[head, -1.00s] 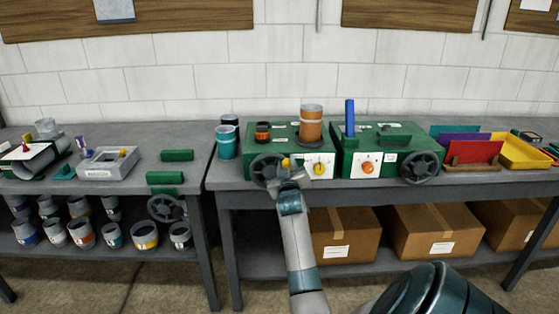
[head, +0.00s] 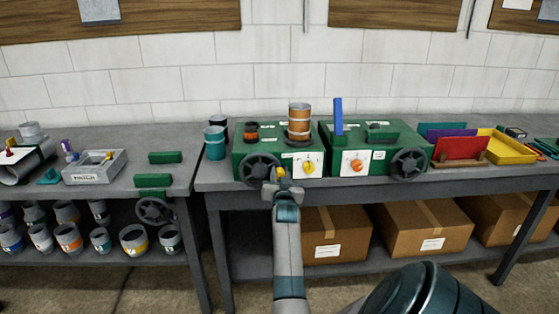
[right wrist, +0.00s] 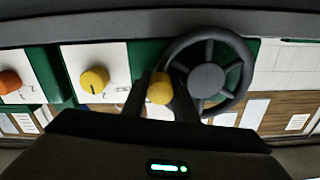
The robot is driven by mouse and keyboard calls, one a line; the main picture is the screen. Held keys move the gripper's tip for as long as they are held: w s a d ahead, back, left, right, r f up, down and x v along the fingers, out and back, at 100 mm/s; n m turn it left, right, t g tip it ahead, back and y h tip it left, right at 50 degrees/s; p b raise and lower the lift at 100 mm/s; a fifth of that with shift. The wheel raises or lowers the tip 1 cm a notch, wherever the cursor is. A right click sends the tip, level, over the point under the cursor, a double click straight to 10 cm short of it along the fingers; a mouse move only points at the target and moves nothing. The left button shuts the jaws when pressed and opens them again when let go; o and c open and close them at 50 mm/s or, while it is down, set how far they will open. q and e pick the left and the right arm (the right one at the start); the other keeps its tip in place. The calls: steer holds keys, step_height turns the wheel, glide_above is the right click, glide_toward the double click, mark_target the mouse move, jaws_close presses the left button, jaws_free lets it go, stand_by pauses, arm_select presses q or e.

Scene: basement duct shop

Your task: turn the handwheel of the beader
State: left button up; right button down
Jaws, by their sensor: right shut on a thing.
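Two green machines stand side by side on the bench; I cannot tell from their labels which is the beader. The left machine (head: 243,143) has a dark spoked handwheel (head: 259,168) on its front left and a yellow dial (head: 309,168) on a white panel. My right gripper (head: 281,181) is at the right side of this wheel, shut on its yellow crank knob (right wrist: 160,88). In the right wrist view the two dark fingers flank the knob, and the wheel (right wrist: 207,79) shows behind and right of it. My left gripper is out of view.
The right green machine (head: 380,133) has an orange dial (head: 358,166), a blue upright piece and its own handwheel (head: 409,163). An orange-brown cylinder (head: 299,117) stands on the left machine. Cardboard boxes (head: 424,228) sit below.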

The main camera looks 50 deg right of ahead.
steer(key=shift+f, duration=0.2)
steer(key=c, duration=1.8)
jaws_free()
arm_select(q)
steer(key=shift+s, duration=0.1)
arm_select(e)
steer(key=shift+o, duration=0.6)
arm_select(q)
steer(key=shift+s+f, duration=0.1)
arm_select(e)
steer(key=shift+s+r, duration=0.1)
steer(key=shift+s+a, duration=0.25)
steer(key=shift+a, duration=0.15)
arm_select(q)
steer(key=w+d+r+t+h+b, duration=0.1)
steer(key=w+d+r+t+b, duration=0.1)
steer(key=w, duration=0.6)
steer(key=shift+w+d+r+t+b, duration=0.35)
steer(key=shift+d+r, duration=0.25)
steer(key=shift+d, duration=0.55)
arm_select(e)
steer(key=v, duration=1.6)
steer(key=shift+s, duration=0.2)
